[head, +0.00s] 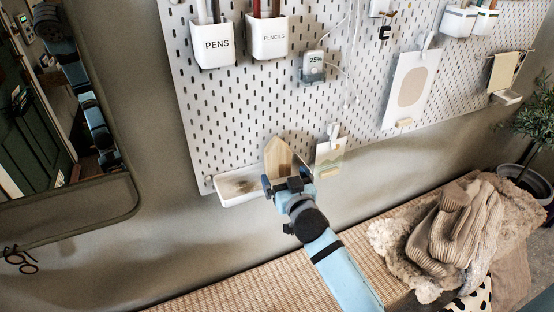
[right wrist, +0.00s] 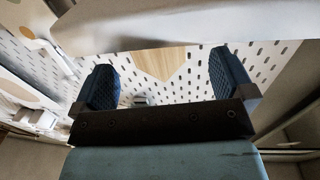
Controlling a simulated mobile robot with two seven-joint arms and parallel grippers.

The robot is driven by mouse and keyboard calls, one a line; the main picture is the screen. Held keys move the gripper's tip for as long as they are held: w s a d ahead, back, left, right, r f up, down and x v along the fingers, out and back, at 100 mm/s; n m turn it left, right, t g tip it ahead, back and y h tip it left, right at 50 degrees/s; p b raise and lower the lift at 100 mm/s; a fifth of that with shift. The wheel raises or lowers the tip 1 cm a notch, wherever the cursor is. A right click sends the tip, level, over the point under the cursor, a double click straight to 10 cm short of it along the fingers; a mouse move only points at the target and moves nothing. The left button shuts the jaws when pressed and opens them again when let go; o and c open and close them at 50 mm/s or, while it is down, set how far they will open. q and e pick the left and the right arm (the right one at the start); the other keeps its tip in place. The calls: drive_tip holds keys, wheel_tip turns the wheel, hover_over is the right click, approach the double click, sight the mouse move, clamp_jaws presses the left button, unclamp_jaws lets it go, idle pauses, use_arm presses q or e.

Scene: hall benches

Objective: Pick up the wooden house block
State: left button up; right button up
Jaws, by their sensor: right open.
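The wooden house block (head: 279,155) is pale, with a pointed top. It stands upright against the white pegboard at its lower edge. My right gripper (head: 287,181) is at the block's lower part and hides its base in the head view. In the right wrist view, the block (right wrist: 160,62) shows between and beyond the two dark fingers of the right gripper (right wrist: 163,80). The fingers are wide apart, with gaps on both sides of the block. The left gripper is not in view.
A white tray (head: 240,187) hangs just left of the block, and a clipped card (head: 329,158) hangs just right. The pegboard (head: 250,110) holds pencil cups higher up. Below is a woven bench (head: 250,287) with knitwear (head: 450,230). A mirror (head: 60,110) is at left.

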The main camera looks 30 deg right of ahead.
sight(280, 163)
drive_tip(key=shift+w+d+r+p, duration=0.1)
drive_tip(key=shift+w+d+p, duration=0.15)
drive_tip(key=shift+w, duration=0.85)
drive_tip(key=shift+w+d+r+p, duration=0.15)
drive_tip(key=shift+w+d, duration=0.15)
drive_tip(key=shift+w, duration=0.85)
drive_tip(key=shift+w+d+p, duration=0.2)
drive_tip(key=shift+w+d, duration=0.05)
drive_tip(key=shift+w, duration=0.85)
drive_tip(key=c, duration=1)
